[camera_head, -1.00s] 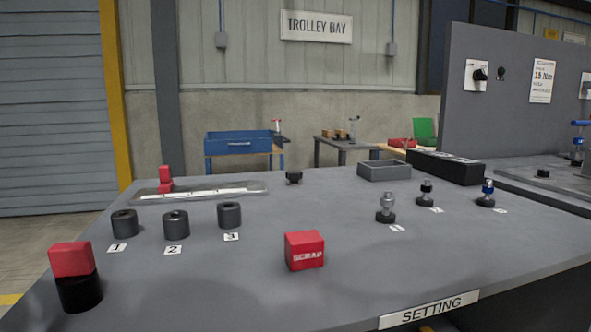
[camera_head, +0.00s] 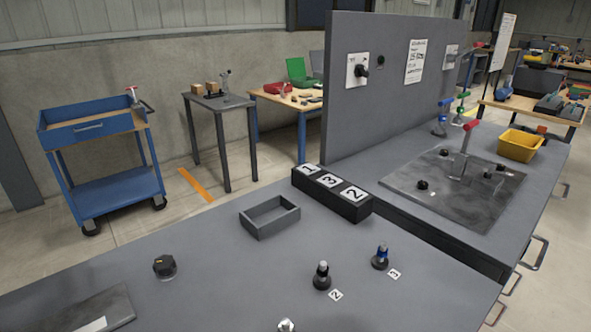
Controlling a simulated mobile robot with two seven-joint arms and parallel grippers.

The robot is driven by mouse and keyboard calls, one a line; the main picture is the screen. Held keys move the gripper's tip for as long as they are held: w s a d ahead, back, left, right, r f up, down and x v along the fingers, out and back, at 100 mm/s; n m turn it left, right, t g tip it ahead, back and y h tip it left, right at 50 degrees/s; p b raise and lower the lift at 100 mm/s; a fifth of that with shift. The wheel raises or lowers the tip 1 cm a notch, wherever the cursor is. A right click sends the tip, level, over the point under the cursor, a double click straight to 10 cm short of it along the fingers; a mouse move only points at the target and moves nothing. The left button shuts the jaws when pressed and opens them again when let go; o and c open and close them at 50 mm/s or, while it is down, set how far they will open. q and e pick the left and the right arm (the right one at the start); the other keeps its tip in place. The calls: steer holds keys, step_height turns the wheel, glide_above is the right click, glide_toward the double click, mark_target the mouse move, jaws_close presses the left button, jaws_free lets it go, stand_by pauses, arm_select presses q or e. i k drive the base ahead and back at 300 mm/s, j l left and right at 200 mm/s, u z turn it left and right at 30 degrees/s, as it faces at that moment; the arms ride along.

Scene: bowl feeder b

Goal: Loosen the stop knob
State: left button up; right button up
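I cannot tell for sure which part is the stop knob. Several black knobs show: one (camera_head: 163,267) on the near grey table at left, and others on the dark metal plate (camera_head: 400,179) of the bench at right. A black rotary switch (camera_head: 361,71) is on the grey upright panel (camera_head: 345,120). Neither gripper is in view.
A yellow bin (camera_head: 518,145) stands behind the plate. A blue trolley (camera_head: 100,150) stands back left.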

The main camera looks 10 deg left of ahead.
mark_target(164, 265)
steer(key=i+j+z, duration=0.2)
steer(key=j+z, duration=0.3)
steer(key=i+j+z, duration=0.15)
steer(key=j+z, duration=0.2)
steer(key=z, duration=0.2)
steer(key=j+z, duration=1.05)
steer(key=k+j+z, duration=0.15)
steer(key=j+z, duration=0.35)
steer(key=k+j+z, duration=0.2)
steer(key=j+z, duration=0.15)
steer(key=z, duration=0.2)
steer(key=k+j+z, duration=0.25)
steer(key=z, duration=0.25)
steer(key=k+j+z, duration=0.2)
steer(key=k+z, duration=0.15)
steer(key=z, duration=0.2)
